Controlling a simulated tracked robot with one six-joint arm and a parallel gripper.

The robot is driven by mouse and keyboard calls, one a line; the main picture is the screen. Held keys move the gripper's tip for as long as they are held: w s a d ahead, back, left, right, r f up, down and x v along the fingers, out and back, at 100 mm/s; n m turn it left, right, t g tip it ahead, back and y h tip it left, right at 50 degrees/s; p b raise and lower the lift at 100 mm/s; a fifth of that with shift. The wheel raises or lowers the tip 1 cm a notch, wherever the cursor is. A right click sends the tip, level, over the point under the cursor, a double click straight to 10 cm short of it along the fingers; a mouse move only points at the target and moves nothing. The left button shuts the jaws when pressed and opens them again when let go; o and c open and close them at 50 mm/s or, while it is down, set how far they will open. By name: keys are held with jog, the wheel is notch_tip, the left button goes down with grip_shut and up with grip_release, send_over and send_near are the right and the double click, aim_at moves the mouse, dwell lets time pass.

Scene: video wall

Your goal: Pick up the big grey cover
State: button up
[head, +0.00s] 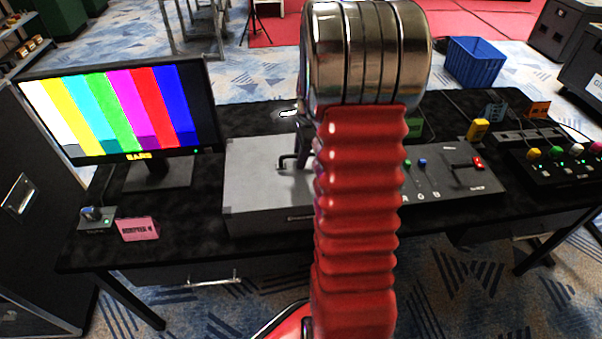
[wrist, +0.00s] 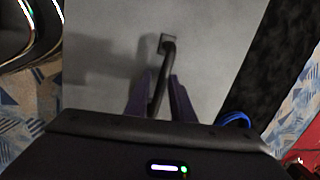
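The big grey cover (head: 262,205) is a flat-topped grey box on the black table, left of my arm in the head view. Its grey top (wrist: 110,30) fills much of the wrist view. A black bent handle (wrist: 165,65) stands on the top; part of it also shows in the head view (head: 289,160). My gripper (wrist: 161,76) has its two dark purple fingers on either side of the handle. The fingers look apart, with a small gap on the left and the right one close to the bar. In the head view my arm hides most of the gripper.
A monitor with colour bars (head: 125,108) stands left on the table (head: 190,232), with a pink sign (head: 138,229) before it. A control panel with a lever (head: 450,185) lies right of the arm. A blue crate (head: 474,65) stands behind.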

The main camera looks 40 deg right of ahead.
jog(key=shift+c, duration=0.4)
grip_shut()
dwell(1.4)
